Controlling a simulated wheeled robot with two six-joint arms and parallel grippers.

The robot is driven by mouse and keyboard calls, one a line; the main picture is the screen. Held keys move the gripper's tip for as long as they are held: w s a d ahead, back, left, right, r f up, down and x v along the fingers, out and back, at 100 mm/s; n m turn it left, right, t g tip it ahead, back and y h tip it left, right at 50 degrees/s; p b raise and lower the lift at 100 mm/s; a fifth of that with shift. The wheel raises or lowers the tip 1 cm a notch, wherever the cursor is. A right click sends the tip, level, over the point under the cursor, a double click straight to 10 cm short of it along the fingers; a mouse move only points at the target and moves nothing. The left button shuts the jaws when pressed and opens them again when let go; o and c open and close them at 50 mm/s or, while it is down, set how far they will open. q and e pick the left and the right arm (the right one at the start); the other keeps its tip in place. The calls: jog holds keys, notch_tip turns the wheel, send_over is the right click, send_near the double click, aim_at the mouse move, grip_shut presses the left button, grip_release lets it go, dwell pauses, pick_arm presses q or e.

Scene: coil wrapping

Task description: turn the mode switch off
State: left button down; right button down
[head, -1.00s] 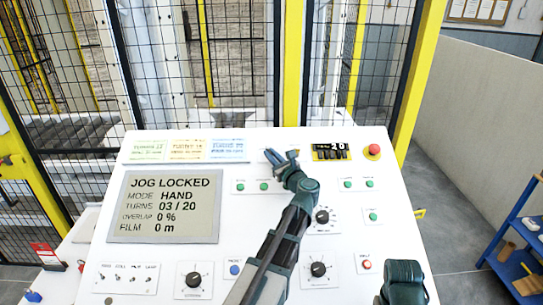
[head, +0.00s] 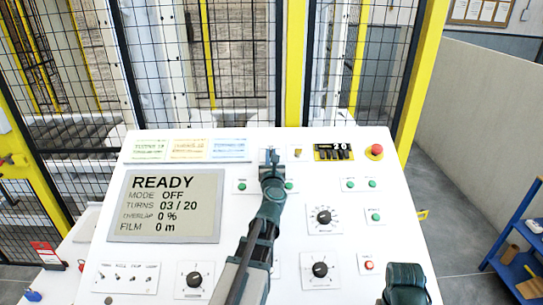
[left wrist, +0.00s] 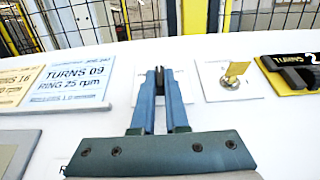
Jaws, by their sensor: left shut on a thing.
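The sloped white control panel (head: 290,220) fills the middle of the head view. My left gripper (head: 269,157) is at its upper part, shut on the mode switch. In the left wrist view the dark knob of the mode switch (left wrist: 159,76) shows between my blue fingertips, in front of a small white plate; the fingers hide most of it. The display (head: 170,206) reads READY, MODE OFF, TURNS 03 / 20, OVERLAP 0 %, FILM 0 m.
A switch with a yellow key (left wrist: 236,70) stands just right of my fingers. Beyond it are the turns counter (head: 333,152) and a red stop button (head: 374,150). Below are dials, including the upper dial (head: 323,216), and small lamps. A mesh fence stands behind the panel.

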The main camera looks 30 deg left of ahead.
dwell(0.3)
pick_arm(q)
jog(key=c, duration=0.9)
grip_release()
jog(key=shift+f, duration=0.1)
jog(key=shift+s, duration=0.1)
